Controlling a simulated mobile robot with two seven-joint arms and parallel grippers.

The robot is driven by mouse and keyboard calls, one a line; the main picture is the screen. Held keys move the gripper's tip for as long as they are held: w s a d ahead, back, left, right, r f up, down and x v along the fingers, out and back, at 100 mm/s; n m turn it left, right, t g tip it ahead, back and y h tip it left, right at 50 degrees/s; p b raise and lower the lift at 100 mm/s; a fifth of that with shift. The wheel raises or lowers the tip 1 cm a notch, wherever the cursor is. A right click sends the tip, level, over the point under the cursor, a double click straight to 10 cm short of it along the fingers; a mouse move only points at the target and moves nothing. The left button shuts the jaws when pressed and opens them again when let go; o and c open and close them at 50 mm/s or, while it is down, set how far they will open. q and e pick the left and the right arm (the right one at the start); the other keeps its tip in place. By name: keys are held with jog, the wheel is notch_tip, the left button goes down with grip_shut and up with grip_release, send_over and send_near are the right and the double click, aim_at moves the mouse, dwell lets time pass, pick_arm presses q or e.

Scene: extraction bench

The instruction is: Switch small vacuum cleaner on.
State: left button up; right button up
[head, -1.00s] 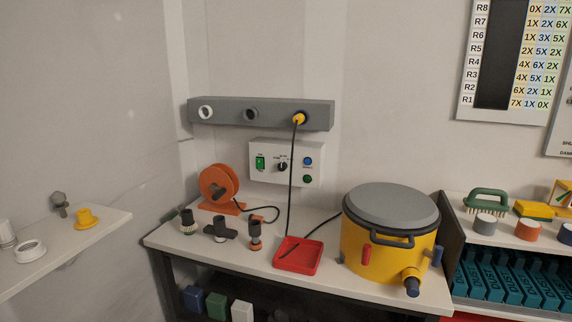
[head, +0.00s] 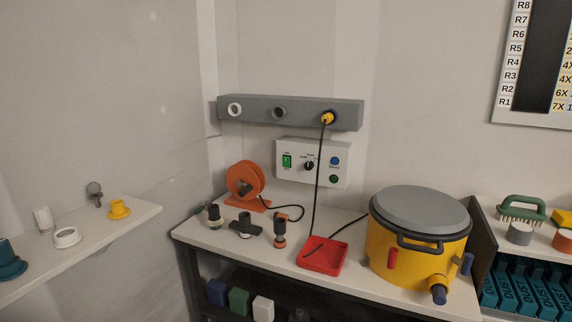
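The small vacuum cleaner (head: 405,255) is a yellow drum with a grey lid, standing on the right part of the bench (head: 385,295). It has a dark handle, a red part and a blue part on its sides, and a dark-ended outlet low at the front. A white control box (head: 313,176) on the wall carries a green rocker switch (head: 287,161), a black knob (head: 309,165), a blue button (head: 335,161) and a green button (head: 334,179). A yellow plug (head: 327,118) sits in the right socket of the grey rail (head: 300,112); a black cord hangs from it. Neither gripper is in view.
A red tray (head: 322,257), an orange reel (head: 246,185) and several dark fittings (head: 246,226) share the bench. A left shelf (head: 120,225) holds small parts. A right shelf holds a green brush (head: 522,208) and teal boxes (head: 515,292). The bench's front strip is mostly clear.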

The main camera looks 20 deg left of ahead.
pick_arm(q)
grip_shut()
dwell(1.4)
